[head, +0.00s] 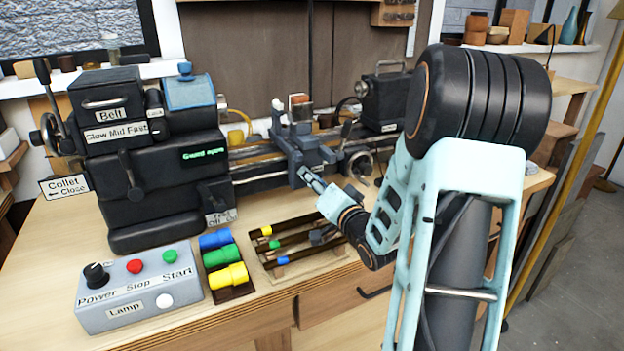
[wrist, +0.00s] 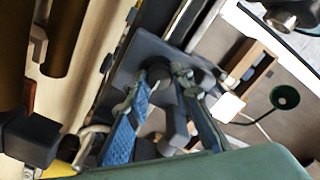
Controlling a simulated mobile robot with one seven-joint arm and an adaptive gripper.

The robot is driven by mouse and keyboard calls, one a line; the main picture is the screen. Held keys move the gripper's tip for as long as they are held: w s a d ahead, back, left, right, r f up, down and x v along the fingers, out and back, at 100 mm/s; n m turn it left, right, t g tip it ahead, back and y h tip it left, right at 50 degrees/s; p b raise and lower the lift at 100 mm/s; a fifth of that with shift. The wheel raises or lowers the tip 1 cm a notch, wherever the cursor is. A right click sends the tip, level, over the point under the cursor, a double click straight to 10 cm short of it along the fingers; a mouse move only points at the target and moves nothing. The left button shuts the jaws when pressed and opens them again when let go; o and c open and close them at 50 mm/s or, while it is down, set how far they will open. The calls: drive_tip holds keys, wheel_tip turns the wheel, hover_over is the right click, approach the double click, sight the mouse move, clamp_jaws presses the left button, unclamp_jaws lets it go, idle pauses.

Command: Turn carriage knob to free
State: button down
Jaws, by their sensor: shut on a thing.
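The lathe carriage (head: 300,146) is a dark grey block on the bed rails, near the middle of the head view. My gripper (head: 307,175) reaches it from the lower right, with its fingertips at the front face. In the wrist view, my gripper (wrist: 165,80) has its two fingers, with blue pads, shut around a small dark round knob (wrist: 158,70) on the grey carriage face (wrist: 133,65). The fingers hide part of the knob. In the head view the knob is hidden behind my fingers. I cannot read the knob's setting.
The headstock (head: 160,160) with labelled levers stands left. A control box (head: 140,290) is at the front left. Blue, green and yellow pieces (head: 225,262) sit in a holder beside a rack of coloured-tipped tools (head: 290,240) below my wrist. A handwheel (head: 360,165) is close right of my gripper.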

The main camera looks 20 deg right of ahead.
drive_tip(key=shift+n+b, duration=0.3)
drive_tip(key=shift+b, duration=0.15)
drive_tip(key=shift+a+n+b, duration=0.15)
drive_tip(key=shift+n+b, duration=8.45)
drive_tip(key=shift+b, duration=0.1)
drive_tip(key=c, duration=1.7)
unclamp_jaws()
